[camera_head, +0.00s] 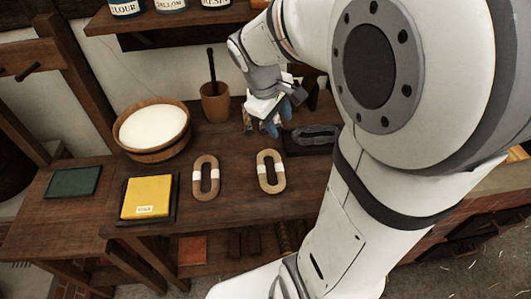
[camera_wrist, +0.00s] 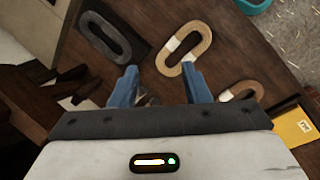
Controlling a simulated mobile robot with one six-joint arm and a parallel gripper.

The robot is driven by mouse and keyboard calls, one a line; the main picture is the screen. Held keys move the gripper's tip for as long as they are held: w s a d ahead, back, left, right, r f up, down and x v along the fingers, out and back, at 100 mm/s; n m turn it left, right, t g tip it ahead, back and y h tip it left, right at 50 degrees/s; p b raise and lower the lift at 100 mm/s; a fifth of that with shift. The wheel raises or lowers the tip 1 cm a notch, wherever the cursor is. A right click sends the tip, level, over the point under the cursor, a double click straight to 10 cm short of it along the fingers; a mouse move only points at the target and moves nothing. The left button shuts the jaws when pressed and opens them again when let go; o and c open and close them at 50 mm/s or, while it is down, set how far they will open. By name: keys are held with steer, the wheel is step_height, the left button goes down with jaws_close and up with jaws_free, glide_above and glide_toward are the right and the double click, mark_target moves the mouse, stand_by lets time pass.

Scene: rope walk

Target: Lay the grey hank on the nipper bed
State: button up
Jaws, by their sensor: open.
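The grey hank (camera_head: 318,132), an oval loop, lies on a dark flat slab (camera_head: 300,150) at the right of the bench, partly behind my arm. In the wrist view the grey hank (camera_wrist: 93,40) is at upper left on the same dark slab (camera_wrist: 139,52). I cannot tell for sure whether this slab is the nipper bed. My gripper (camera_head: 278,118) is open and empty, above the bench just left of the grey hank. Its blue fingers (camera_wrist: 160,87) show in the wrist view, apart from the hank.
Two tan hanks with white bands (camera_head: 270,171) (camera_head: 205,178) lie nearer the front. A yellow block (camera_head: 147,196) is on a dark board. A bowl of white stuff (camera_head: 152,128) and a brown pot with a stick (camera_head: 215,106) stand behind. A green book (camera_head: 73,181) lies left.

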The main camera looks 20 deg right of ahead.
steer(key=s+a+r+m+t+y, duration=0.1)
steer(key=s+a+m+t+y, duration=0.1)
steer(key=s+a+m, duration=0.4)
steer(key=s+a+y, duration=0.1)
steer(key=s, duration=0.3)
steer(key=shift+s+a+r+t, duration=0.2)
steer(key=shift+a+r+t, duration=0.1)
steer(key=shift+r+t, duration=0.1)
